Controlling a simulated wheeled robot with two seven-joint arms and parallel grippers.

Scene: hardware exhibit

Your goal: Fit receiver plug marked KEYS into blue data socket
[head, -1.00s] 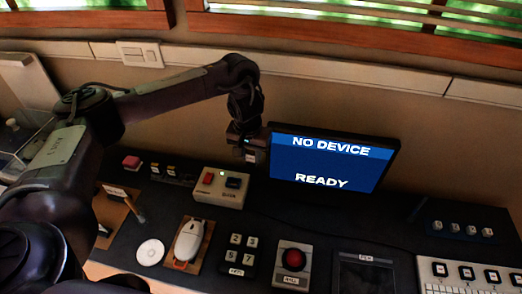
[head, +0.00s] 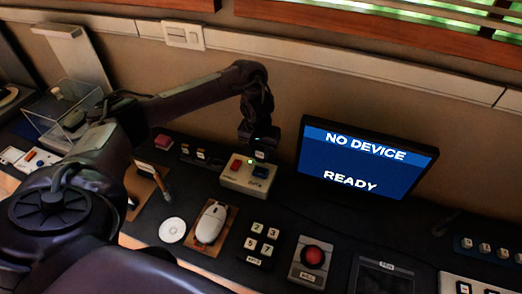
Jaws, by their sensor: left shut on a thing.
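The small cream box (head: 232,182) holds a red button or socket (head: 236,164) and the blue data socket (head: 261,172), with a small green light at its back. My left gripper (head: 259,147) points down just above and behind the blue socket. It is shut on a small dark plug with a pale label (head: 260,155). The label is too small to read, and the plug's lower end is hard to make out against the box. I cannot tell whether it touches the socket. My right gripper is not in view.
The screen (head: 365,162) reads NO DEVICE and READY, close right of the gripper. A dark rack with small yellowish-topped items (head: 200,155) stands left of the box. A white mouse (head: 211,222), keypad (head: 262,246) and red button (head: 313,257) lie in front.

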